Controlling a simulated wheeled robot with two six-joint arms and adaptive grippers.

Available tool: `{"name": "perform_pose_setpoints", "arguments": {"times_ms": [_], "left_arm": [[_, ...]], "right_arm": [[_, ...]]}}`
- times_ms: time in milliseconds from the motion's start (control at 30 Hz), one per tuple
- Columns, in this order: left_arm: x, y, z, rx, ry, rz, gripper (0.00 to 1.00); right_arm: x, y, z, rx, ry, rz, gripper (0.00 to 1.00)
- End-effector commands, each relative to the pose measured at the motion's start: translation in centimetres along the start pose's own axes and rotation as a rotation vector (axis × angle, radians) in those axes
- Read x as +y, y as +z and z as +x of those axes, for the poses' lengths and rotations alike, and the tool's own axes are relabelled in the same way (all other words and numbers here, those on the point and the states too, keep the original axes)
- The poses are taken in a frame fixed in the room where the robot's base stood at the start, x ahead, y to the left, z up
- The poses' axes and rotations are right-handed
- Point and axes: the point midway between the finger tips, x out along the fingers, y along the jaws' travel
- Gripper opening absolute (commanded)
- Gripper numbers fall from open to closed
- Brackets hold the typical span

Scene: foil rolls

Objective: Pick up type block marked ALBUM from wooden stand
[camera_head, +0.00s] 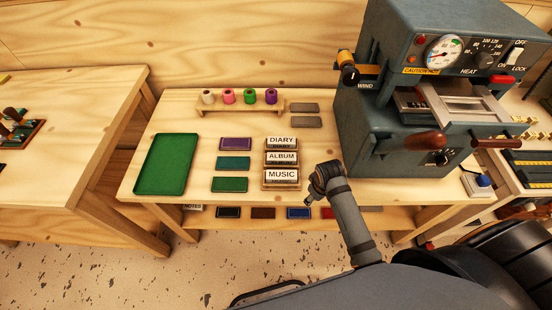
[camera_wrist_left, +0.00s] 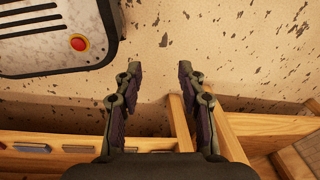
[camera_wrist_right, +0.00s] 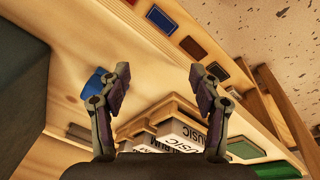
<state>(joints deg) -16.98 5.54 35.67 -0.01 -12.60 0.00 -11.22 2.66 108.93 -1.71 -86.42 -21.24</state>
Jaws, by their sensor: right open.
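The ALBUM type block (camera_head: 282,158) sits in the middle of the wooden stand (camera_head: 266,186), between the DIARY block (camera_head: 282,141) and the MUSIC block (camera_head: 282,174). My right gripper (camera_head: 318,190) is just right of the stand's near end, apart from the blocks. In the right wrist view its fingers (camera_wrist_right: 158,72) are spread and empty, with the stand and blocks low in the picture; the MUSIC label (camera_wrist_right: 214,122) shows, and the ALBUM block (camera_wrist_right: 158,144) is partly hidden. My left gripper (camera_wrist_left: 158,70) is open and empty over floor, outside the head view.
The grey stamping press (camera_head: 400,120) stands close on the right. A green tray (camera_head: 166,164) and purple, teal and green covers (camera_head: 235,144) lie left of the stand. A rack of foil rolls (camera_head: 240,105) is behind. Bare table lies between tray and covers.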

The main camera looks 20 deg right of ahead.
Motion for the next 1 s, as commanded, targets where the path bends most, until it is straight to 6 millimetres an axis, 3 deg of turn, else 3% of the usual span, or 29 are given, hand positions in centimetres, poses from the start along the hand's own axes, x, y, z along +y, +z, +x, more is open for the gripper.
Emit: {"name": "perform_pose_setpoints", "arguments": {"times_ms": [200,533,633,800,1000], "left_arm": [[2.4,0.8,0.6,-0.01,0.027,-0.011,0.4],[1.4,0.6,0.7,-0.008,0.016,-0.006,0.4],[1.4,0.6,0.8,-0.007,0.016,-0.006,0.4],[1.4,0.5,0.7,-0.006,0.016,-0.006,0.4],[1.4,0.5,0.4,-0.006,0.016,-0.006,0.4]], "right_arm": [[1.0,-6.1,-2.6,-0.023,-0.04,-0.224,0.64],[1.3,-18.2,-7.9,-0.074,-0.175,-0.779,0.64],[1.1,-19.8,-9.0,-0.08,-0.197,-0.873,0.64],[1.1,-20.2,-9.3,-0.083,-0.206,-0.909,0.64],[0.7,-19.6,-6.3,-0.086,-0.207,-0.906,0.64]]}}
